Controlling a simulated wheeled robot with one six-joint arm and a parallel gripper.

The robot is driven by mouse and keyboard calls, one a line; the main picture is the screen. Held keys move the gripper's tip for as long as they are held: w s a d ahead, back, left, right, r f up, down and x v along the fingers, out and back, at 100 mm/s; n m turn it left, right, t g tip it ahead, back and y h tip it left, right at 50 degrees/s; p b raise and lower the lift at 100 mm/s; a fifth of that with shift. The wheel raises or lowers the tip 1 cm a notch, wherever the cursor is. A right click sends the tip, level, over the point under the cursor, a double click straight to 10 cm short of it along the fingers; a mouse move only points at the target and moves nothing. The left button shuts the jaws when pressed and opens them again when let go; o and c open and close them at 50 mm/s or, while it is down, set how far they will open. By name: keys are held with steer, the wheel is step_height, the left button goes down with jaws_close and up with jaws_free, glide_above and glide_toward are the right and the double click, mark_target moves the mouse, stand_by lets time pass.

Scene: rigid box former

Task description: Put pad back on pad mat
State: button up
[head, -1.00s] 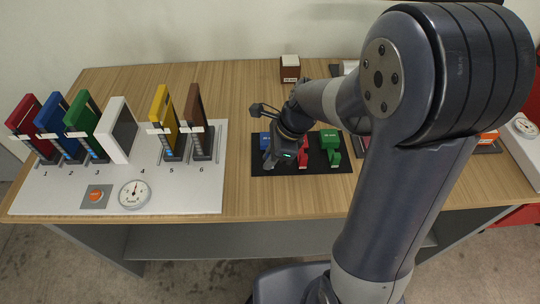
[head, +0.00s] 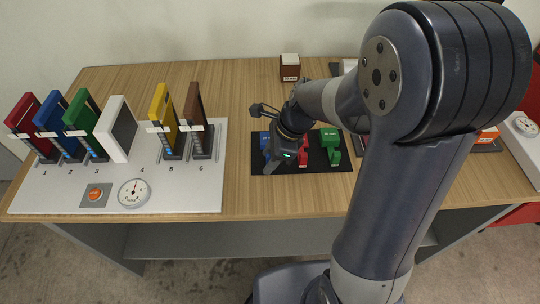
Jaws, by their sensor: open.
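A black mat (head: 262,168) lies on the table with a blue block (head: 265,138), a red block (head: 304,150) and a green block (head: 330,144) on it. I cannot tell for sure whether this is the pad mat. A small brown block with a white top (head: 290,68) stands behind it; I cannot tell whether it is the pad. My gripper (head: 270,158) is above the left part of the black mat, in front of the blue block, and partly covers it. It is open, its fingers small and dark, and I see nothing held in it.
A white board (head: 60,199) at left holds coloured upright plates in numbered stands, a white tilted panel (head: 115,130) near number 4, an orange button (head: 95,194) and a round dial (head: 133,193). My arm hides much of the right side. Bare wood lies behind the mat.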

steer(key=v, duration=1)
steer(key=shift+d+r+p, duration=0.2)
steer(key=shift+r+p, duration=0.15)
steer(key=shift+p, duration=0.1)
